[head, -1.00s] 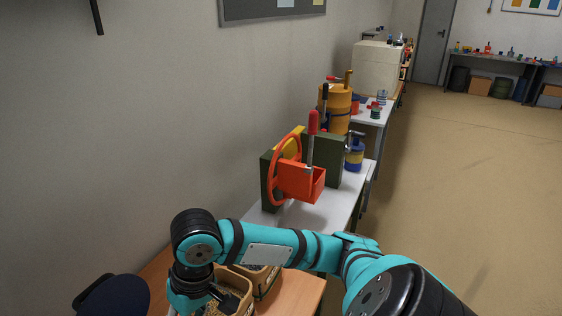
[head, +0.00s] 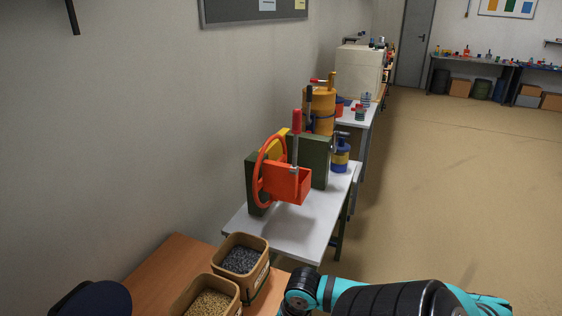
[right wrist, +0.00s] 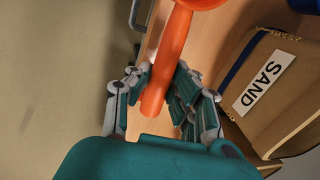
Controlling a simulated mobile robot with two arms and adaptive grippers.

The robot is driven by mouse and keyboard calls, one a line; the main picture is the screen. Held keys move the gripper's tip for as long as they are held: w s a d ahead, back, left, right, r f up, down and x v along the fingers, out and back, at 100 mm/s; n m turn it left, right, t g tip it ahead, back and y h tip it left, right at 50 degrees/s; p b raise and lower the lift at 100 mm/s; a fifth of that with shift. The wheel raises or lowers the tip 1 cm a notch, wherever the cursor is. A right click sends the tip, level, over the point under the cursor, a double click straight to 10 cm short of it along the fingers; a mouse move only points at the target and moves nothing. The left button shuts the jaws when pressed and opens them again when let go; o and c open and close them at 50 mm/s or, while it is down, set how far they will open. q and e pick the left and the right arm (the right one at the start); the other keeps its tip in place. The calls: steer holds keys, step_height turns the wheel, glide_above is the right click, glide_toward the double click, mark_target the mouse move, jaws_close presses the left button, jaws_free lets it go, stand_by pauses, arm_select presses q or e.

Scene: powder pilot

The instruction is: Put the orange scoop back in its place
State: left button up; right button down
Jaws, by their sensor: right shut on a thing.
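The orange scoop (right wrist: 167,62) is in my right gripper (right wrist: 160,88) in the right wrist view. The gripper's fingers are shut around the scoop's handle, and the scoop's round end runs out of the top of that view. In the head view my right arm comes in at the bottom right, but its gripper and the scoop do not show there. My left gripper is in neither view.
A bin labelled SAND (right wrist: 270,85) stands right of the scoop. Bins of dark grains (head: 240,260) and tan grains (head: 209,303) stand on a wooden table (head: 165,263). Beyond is a white table (head: 310,225) with a red-wheeled machine (head: 288,185).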

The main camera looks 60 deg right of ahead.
steer(key=shift+s+d+f, duration=0.25)
steer(key=shift+s+d, duration=0.2)
steer(key=shift+d, duration=0.05)
steer(key=shift+m, duration=0.3)
steer(key=w+d, duration=0.2)
steer(key=d, duration=0.2)
steer(key=w+d+f, duration=0.1)
steer(key=w+d, duration=0.2)
steer(key=d, duration=0.1)
steer(key=w+d, duration=0.3)
steer(key=d, duration=0.2)
steer(key=shift+d+f, duration=0.1)
steer(key=shift+f, duration=0.2)
steer(key=f, duration=0.3)
steer(key=shift+w+d+f+b, duration=0.15)
steer(key=shift+w+d+b, duration=0.1)
steer(key=shift+d+b, duration=0.15)
steer(key=shift+f, duration=0.1)
steer(key=shift+f, duration=0.15)
steer(key=c, duration=1.2)
jaws_free()
